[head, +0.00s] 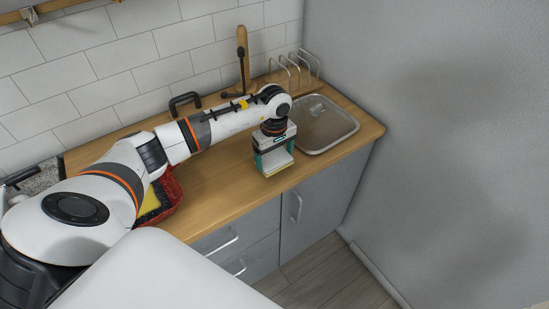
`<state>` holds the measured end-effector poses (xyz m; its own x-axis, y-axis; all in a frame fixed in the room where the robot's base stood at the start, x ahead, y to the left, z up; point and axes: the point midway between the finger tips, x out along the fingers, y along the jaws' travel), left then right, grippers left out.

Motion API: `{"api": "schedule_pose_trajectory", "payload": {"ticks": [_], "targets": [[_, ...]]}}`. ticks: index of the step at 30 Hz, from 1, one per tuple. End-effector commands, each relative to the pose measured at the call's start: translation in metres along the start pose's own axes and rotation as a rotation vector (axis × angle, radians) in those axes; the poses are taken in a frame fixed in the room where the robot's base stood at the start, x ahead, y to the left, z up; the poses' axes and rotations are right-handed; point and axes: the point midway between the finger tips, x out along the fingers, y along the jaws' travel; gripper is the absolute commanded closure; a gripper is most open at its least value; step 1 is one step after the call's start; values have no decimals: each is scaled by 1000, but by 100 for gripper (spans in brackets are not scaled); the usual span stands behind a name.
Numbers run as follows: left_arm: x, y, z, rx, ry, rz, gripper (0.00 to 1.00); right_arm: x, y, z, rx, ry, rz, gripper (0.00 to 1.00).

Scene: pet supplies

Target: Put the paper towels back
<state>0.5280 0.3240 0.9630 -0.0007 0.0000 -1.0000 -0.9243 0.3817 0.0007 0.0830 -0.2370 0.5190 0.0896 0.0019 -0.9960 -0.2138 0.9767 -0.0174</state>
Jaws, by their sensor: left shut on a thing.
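My left gripper (273,163) points down over the wooden counter, near its front edge and left of the sink. It is shut on a pale, block-shaped thing, which I take to be the paper towels (276,157). Most of this thing is hidden between the teal-edged fingers, and I cannot tell whether it touches the counter. My right gripper is not in view.
A sink or shallow tray (326,126) lies to the right, with a wire rack (295,70) behind it. A wooden-handled tool (243,55) stands by the tiled wall. A red container (170,197) with something yellow is at left. The counter's front middle is clear.

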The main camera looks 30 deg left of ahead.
Motion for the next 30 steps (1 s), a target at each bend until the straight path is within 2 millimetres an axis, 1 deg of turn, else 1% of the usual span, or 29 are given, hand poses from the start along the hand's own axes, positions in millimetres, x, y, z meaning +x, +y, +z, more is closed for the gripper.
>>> {"api": "schedule_pose_trajectory", "payload": {"ticks": [1, 3, 5, 11, 16, 17, 18, 19, 25, 28, 29, 30], "targets": [[6, 0, -1, -1, 3, 2, 32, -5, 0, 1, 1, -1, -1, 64], [16, 0, -1, -1, 3, 3, 32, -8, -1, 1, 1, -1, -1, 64], [21, 0, 0, -1, 1, 1, 32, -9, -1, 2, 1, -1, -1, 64], [23, 0, 0, 1, 0, -1, 32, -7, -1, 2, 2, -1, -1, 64], [28, 0, 0, 1, -1, -1, 32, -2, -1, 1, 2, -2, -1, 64], [26, 0, 0, 1, -1, -1, 9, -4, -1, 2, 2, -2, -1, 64], [26, 0, 0, 1, 0, -1, 2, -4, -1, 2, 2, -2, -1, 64], [26, 0, 0, 1, 0, -1, 0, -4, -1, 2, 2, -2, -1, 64], [25, 0, 0, 1, 0, -1, 0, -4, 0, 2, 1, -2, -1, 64], [21, 0, 0, 1, 0, -1, 0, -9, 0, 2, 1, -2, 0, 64], [20, 0, 0, 1, 0, -2, 0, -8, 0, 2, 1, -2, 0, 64], [16, -1, 1, 1, -2, -5, 0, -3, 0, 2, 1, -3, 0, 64]]}}
